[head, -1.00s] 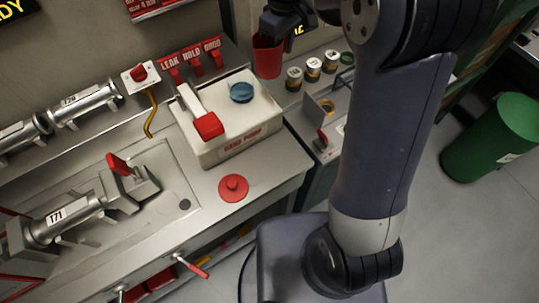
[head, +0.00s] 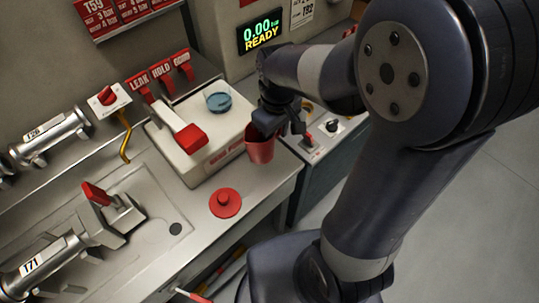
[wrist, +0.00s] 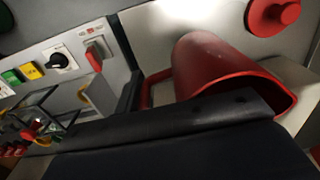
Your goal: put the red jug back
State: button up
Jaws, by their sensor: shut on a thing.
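The red jug (head: 260,150) is held upright or nearly so by my gripper (head: 276,128), at the right end of the white hand pump box in the head view. It looks to be over the bench's right part; I cannot tell whether its base touches. In the wrist view the jug (wrist: 215,70) fills the upper middle, its handle towards the gripper. The fingertips are mostly hidden. A round red disc with a knob (head: 225,203) lies on the bench in front of the pump, and also shows in the wrist view (wrist: 274,14).
The hand pump (head: 210,155) has a red-ended lever (head: 190,138) and a blue cap (head: 218,101). A control panel with switches (wrist: 62,62) stands to the right of the bench. Metal cylinders (head: 60,135) and a clamp (head: 112,210) occupy the left. Bench around the disc is clear.

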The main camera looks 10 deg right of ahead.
jog(key=shift+f, duration=3.35)
jog(key=shift+f, duration=0.15)
jog(key=o, duration=1.2)
jog(key=shift+o, duration=0.2)
notch_tip(320, 180, up, 12)
jog(key=shift+d+r, duration=0.1)
jog(key=shift+r, duration=0.1)
